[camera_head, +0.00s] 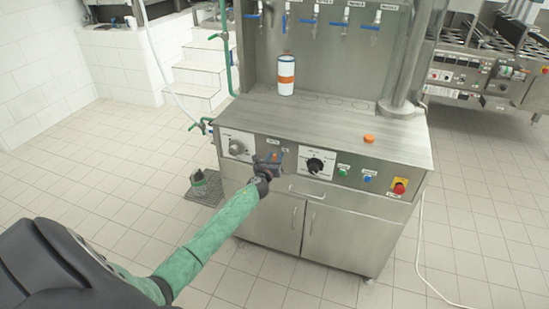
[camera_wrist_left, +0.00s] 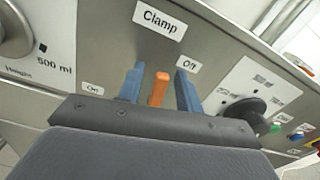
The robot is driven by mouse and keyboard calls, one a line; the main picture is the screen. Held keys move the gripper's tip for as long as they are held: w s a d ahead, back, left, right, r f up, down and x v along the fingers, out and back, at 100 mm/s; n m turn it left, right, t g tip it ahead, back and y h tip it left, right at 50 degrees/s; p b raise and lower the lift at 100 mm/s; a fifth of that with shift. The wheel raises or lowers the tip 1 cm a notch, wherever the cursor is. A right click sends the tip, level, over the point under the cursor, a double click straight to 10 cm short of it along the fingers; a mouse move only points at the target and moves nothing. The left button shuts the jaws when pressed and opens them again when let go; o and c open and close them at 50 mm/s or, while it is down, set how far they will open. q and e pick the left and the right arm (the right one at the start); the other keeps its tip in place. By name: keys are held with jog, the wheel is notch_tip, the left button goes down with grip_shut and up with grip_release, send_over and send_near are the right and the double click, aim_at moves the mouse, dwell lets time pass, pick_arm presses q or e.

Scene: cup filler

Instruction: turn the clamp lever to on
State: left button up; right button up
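The orange clamp lever (camera_wrist_left: 159,89) is on the steel front panel, below the "Clamp" label (camera_wrist_left: 160,23). The "Off" label (camera_wrist_left: 190,65) is to its right and the "On" label (camera_wrist_left: 93,88) is to its left in the left wrist view. My left gripper (camera_wrist_left: 160,88) has its blue fingers on either side of the lever, with a visible gap on each side. It is open and not closed on the lever. In the head view, my left gripper (camera_head: 272,160) is at the panel and largely hides the lever. My right gripper is not in view.
A height knob (camera_head: 237,147) is left of the lever and a black dial (camera_head: 315,165) is right of it. Green and blue buttons and a red emergency stop (camera_head: 399,187) are farther right. A white cup with an orange band (camera_head: 286,75) stands on the steel counter (camera_head: 330,128).

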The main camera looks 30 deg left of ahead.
pick_arm(q)
grip_shut()
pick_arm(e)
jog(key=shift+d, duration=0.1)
